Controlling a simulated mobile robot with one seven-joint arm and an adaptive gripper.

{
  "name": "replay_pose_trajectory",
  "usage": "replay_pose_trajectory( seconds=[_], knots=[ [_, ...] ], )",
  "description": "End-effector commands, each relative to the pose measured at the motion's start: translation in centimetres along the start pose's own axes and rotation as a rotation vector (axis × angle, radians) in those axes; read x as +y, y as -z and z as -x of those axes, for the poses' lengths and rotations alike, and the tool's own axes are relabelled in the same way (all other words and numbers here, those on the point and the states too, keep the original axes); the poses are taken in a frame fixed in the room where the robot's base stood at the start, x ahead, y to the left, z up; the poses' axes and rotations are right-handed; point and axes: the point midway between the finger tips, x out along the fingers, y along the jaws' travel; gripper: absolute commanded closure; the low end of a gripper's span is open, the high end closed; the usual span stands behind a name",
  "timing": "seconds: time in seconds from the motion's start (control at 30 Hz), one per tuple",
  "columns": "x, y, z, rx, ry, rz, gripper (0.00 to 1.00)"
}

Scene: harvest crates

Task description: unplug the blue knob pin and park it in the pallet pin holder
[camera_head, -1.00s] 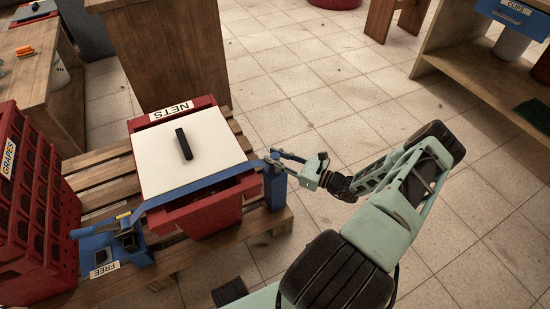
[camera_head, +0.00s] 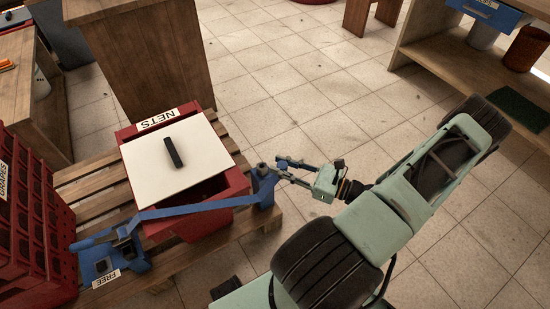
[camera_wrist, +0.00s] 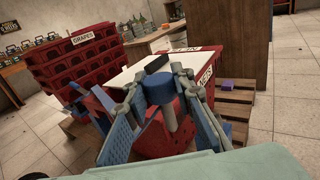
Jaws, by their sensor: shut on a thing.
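My gripper (camera_head: 284,169) is at the right of the red NETS crate, beside the upright blue post (camera_head: 264,190) at the pallet's right corner. In the wrist view its fingers (camera_wrist: 160,92) are closed around the blue knob pin (camera_wrist: 162,84). Its round blue head is up and a grey shaft shows below it. I cannot tell whether the shaft's lower end is clear of the post. A blue bar (camera_head: 195,207) runs across the crate's front. At the left pallet edge stands a blue bracket (camera_head: 118,262) with dark openings and a FREE label (camera_head: 106,279); I cannot tell if it is the pin holder.
The NETS crate (camera_head: 207,216) has a white lid (camera_head: 200,165) with a black handle. Stacked red GRAPES crates (camera_head: 40,235) stand at the left on the wooden pallet (camera_head: 90,180). A wooden cabinet stands behind. Tiled floor (camera_head: 300,90) is open to the right.

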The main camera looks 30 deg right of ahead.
Motion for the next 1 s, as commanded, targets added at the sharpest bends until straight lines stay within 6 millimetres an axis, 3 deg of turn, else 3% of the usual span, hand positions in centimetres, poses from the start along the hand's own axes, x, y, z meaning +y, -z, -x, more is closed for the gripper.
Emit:
replay_pose_trajectory(
  seconds=[0.47, 1.0],
  knots=[
    [0.3, -0.2, 0.4, 0.0, 0.001, -0.001, 1.0],
    [0.3, -2.3, 0.4, 0.0, 0.0, -0.001, 1.0]
  ],
)
